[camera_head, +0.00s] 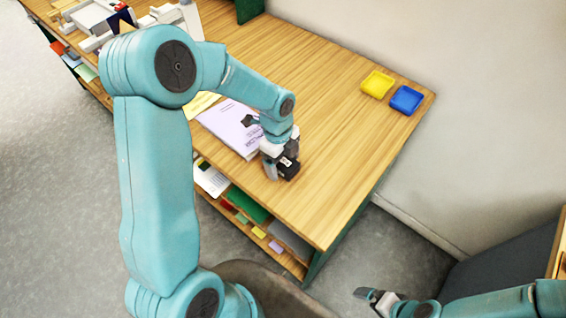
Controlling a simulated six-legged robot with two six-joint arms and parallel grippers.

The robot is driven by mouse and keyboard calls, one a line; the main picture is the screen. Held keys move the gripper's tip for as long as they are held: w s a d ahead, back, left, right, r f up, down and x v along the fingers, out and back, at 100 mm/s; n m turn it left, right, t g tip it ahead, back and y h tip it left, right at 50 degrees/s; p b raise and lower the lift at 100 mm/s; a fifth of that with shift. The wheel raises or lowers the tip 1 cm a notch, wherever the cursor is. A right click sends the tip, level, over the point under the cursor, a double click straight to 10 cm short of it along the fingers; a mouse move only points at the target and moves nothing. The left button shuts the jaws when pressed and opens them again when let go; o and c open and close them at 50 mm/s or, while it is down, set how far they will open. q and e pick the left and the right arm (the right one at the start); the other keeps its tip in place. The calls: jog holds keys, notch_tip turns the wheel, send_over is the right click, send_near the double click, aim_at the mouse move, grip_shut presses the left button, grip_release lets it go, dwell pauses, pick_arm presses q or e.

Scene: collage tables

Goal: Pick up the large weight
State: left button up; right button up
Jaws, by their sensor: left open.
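My left arm reaches over the wooden table (345,130), and its left gripper (279,170) points down near the front edge. The left gripper is open. A small dark block with a pale mark (288,168) sits at its fingertips; it looks like the weight, but the gripper partly hides it. I cannot tell whether the fingers touch it. My right gripper (376,299) is low at the bottom right, away from the table, and its jaw opening is unclear.
A pale purple booklet (225,125) lies left of the left gripper. A yellow tray (377,84) and a blue tray (406,99) stand at the far right corner. Shelves under the table hold a green folder (246,203) and papers.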

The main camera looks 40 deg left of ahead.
pick_arm(q)
jog(key=shift+s+f, duration=0.1)
jog(key=shift+s, duration=0.05)
jog(key=shift+f, duration=0.1)
jog(key=shift+c, duration=0.9)
grip_shut()
jog(key=shift+w, duration=0.2)
jog(key=shift+r, duration=0.2)
